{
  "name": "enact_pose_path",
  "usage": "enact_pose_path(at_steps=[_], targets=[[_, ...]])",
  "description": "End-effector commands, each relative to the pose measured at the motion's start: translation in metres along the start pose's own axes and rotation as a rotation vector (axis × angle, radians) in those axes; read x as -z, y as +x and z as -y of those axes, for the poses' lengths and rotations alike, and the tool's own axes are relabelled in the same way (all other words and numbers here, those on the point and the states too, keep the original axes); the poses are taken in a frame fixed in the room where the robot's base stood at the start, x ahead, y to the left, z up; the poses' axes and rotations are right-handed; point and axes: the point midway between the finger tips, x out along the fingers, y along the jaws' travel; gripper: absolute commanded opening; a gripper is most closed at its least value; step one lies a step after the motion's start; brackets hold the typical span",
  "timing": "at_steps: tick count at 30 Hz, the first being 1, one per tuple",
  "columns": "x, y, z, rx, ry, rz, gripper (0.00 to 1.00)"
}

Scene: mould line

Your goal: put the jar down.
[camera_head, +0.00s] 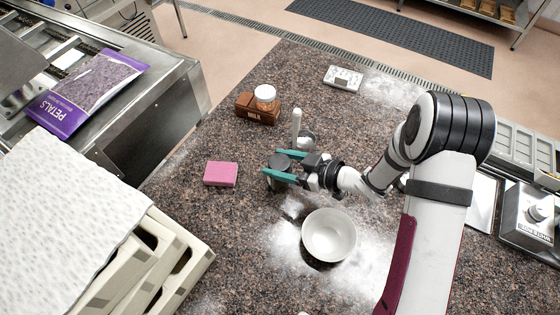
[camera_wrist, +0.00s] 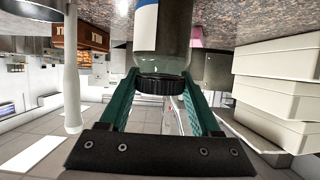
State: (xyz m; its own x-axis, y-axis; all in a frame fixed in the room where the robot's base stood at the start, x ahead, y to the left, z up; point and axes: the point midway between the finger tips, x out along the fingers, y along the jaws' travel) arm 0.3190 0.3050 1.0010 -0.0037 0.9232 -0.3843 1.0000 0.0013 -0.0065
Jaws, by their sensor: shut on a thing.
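The jar (camera_head: 277,163) has a dark lid and a clear, greenish glass body with a blue and white label. It also shows large in the wrist view (camera_wrist: 162,45), where the picture is upside down and its black lid points down. My gripper (camera_head: 276,165) is shut on the jar, one teal finger on each side near the lid. Both fingers show in the wrist view too (camera_wrist: 160,100). The jar looks upright over the speckled stone counter (camera_head: 190,195). Its base is out of view, so I cannot tell whether it touches the counter.
A pink block (camera_head: 221,174) lies left of the jar. A white bowl (camera_head: 328,235) stands to the front right. A white pestle-like handle (camera_head: 297,124) rises just behind the jar. Stacked trays (camera_head: 160,265) fill the front left.

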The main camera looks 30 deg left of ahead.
Motion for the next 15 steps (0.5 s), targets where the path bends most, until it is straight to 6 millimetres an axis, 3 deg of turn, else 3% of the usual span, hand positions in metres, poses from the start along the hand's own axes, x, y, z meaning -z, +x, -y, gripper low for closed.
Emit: enact_pose_path(at_steps=[9, 10, 15], targets=[[-0.0026, 0.0009, -0.0007, -0.001, -0.001, -0.001, 0.00], [-0.0032, 0.0010, -0.0007, -0.001, -0.001, -0.001, 0.66], [-0.0028, 0.0008, -0.0007, -0.001, -0.001, -0.001, 0.94]])
